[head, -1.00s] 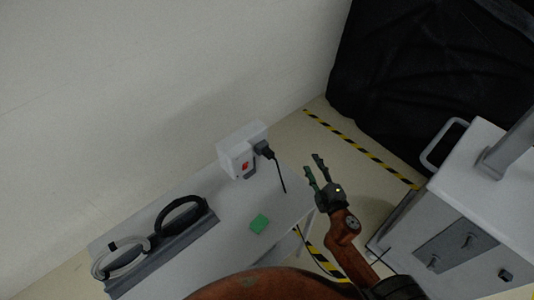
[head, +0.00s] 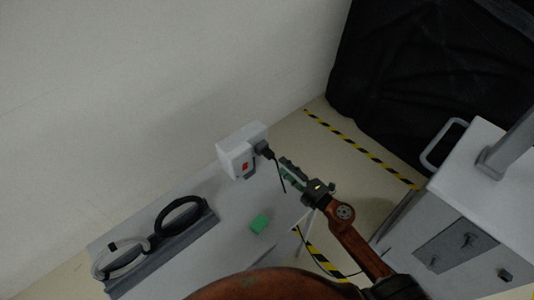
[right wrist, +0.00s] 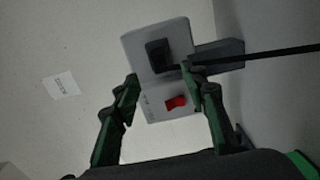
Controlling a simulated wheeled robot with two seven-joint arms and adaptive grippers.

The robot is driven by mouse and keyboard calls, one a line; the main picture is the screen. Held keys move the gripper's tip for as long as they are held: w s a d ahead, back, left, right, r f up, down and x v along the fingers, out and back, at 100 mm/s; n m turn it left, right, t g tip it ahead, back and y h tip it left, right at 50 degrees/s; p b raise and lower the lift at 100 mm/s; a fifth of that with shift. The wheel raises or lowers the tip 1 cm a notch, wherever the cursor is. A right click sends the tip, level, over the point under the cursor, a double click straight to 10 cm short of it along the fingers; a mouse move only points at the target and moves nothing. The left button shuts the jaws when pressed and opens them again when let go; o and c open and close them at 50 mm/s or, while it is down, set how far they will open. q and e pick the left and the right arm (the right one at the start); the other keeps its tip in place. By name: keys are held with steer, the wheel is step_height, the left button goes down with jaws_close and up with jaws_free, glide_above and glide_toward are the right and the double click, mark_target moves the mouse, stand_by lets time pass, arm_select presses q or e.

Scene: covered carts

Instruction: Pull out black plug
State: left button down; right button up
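The black plug (head: 263,148) sits in the white socket box (head: 236,152) on the table, with its black cable hanging down toward the tabletop. The box has a red switch (head: 244,167). My right gripper (head: 285,169) is open and empty, just right of the plug and box. In the right wrist view the plug (right wrist: 158,53) shows on the box face, just beyond the two fingertips (right wrist: 161,80) and sideways between them. The cable (right wrist: 262,56) runs off to the right there. I see no contact between fingers and plug. My left gripper is not in view.
The grey-white table (head: 215,235) stands along the wall. A grey cart (head: 470,205) stands at right.

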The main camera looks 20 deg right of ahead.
mark_target(272, 157)
steer(key=p+x, duration=0.1)
steer(key=x, duration=0.5)
steer(key=shift+w+a+r, duration=0.1)
steer(key=shift+w+r, duration=0.05)
steer(key=shift+w, duration=0.25)
steer(key=shift+x, duration=0.75)
stand_by(0.3)
steer(key=shift+c, duration=0.5)
jaws_close()
steer(key=shift+s, duration=0.15)
stand_by(0.3)
steer(key=shift+v, duration=2.9)
